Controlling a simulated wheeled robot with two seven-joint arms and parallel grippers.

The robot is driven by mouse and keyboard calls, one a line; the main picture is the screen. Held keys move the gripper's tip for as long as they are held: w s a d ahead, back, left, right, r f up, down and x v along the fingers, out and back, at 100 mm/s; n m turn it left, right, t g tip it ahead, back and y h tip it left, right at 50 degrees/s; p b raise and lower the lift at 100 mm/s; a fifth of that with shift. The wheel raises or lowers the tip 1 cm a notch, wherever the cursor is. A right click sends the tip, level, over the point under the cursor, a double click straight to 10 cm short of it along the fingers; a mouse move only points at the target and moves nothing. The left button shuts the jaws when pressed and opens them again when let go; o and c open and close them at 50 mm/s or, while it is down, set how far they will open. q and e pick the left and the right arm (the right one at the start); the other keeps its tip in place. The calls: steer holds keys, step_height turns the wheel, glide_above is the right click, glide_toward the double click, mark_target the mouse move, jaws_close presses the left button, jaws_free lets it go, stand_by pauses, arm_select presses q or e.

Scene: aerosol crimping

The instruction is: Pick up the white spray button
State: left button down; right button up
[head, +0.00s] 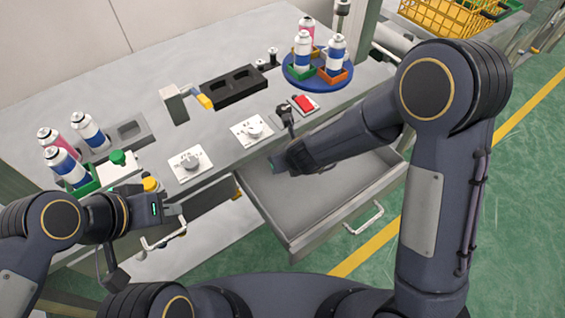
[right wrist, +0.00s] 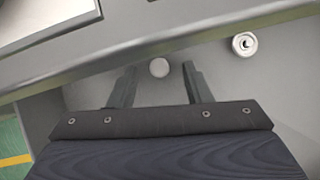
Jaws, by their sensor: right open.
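A small white round piece (right wrist: 159,67), which looks like the white spray button, lies on a grey surface in the right wrist view, between and just beyond my fingertips. My right gripper (right wrist: 158,72) is open and empty, with one finger at each side of the piece; contact does not show. In the head view my right gripper (head: 276,163) is low over the open drawer (head: 300,215), by the bench's front edge. The button is not discernible there. My left gripper (head: 176,212) is at the bench's front left; its fingers are too small to read.
A white ring-shaped part (right wrist: 244,43) lies right of the button. The bench edge crosses above in the wrist view. A blue round tray (head: 318,80) holds several cans; more cans stand at left. A red button (head: 304,102) and two dial plates line the bench front.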

steer(key=shift+w+a+f, duration=0.1)
steer(key=shift+f, duration=0.1)
jaws_close()
steer(key=shift+r, duration=0.1)
